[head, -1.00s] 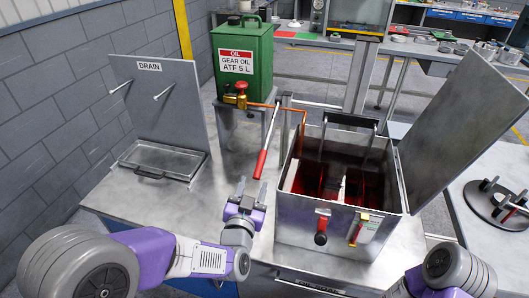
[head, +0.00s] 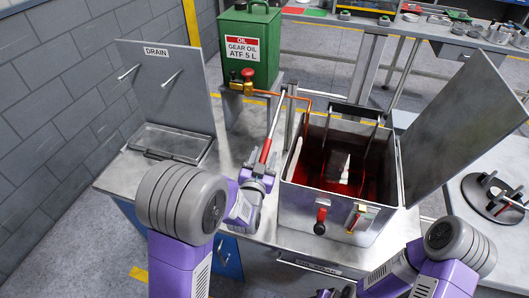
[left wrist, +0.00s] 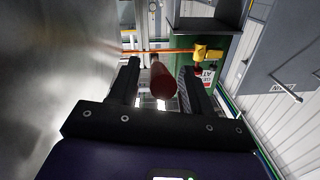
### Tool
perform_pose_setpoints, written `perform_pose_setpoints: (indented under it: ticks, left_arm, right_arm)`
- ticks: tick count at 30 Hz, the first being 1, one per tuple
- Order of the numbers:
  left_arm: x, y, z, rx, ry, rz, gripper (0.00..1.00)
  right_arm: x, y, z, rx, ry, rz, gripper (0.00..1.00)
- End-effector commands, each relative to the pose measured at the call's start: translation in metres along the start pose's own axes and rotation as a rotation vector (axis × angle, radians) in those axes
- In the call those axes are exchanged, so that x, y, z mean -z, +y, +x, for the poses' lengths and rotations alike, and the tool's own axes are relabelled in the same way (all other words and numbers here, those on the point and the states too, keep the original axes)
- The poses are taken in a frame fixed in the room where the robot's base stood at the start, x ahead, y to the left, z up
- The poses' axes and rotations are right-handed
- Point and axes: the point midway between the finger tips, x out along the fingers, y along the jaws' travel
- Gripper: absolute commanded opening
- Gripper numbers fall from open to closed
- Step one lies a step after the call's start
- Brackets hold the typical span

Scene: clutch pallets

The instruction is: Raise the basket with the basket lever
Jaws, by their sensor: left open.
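The basket lever is a metal rod with a red handle (head: 265,151), leaning beside the steel tank (head: 320,207). My left gripper (head: 257,174) is at the lower end of this handle. In the left wrist view the red handle (left wrist: 162,80) lies between the two spread black fingers (left wrist: 158,85), which look apart from it. The basket hangs in the open tank; its dark top handle (head: 355,109) shows above the rim and its lower part is in dark red liquid. My right gripper (head: 338,293) is mostly cut off at the bottom edge.
A green oil can (head: 250,47) with a yellow valve stands behind the lever. A copper pipe (head: 297,97) runs to the tank. The raised tank lid (head: 465,125) is at right. A drain tray (head: 172,142) is at left.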

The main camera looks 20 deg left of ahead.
Motion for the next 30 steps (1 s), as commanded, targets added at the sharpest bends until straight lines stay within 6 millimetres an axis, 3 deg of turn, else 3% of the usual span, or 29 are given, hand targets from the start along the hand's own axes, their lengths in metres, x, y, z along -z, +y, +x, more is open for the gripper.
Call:
perform_pose_setpoints:
  ticks: [5, 14, 23, 30]
  left_arm:
    - [0.0000, -0.0004, 0.0115, 0.001, 0.000, 0.000, 0.48]
    - [0.0004, -0.0003, 0.0128, 0.001, 0.000, 0.000, 0.47]
    - [0.0005, -0.0002, 0.0126, 0.000, 0.000, 0.000, 0.01]
    - [0.0006, -0.0002, 0.0125, 0.000, 0.000, 0.000, 0.00]
  right_arm:
    - [0.0002, 0.0007, 0.0015, 0.000, 0.000, 0.000, 0.43]
    - [0.0003, 0.0005, 0.0012, 0.000, 0.001, 0.000, 0.43]
    - [0.0003, 0.0005, 0.0012, 0.000, 0.001, 0.000, 0.43]
    - [0.0003, 0.0004, 0.0010, 0.000, 0.001, 0.000, 0.43]
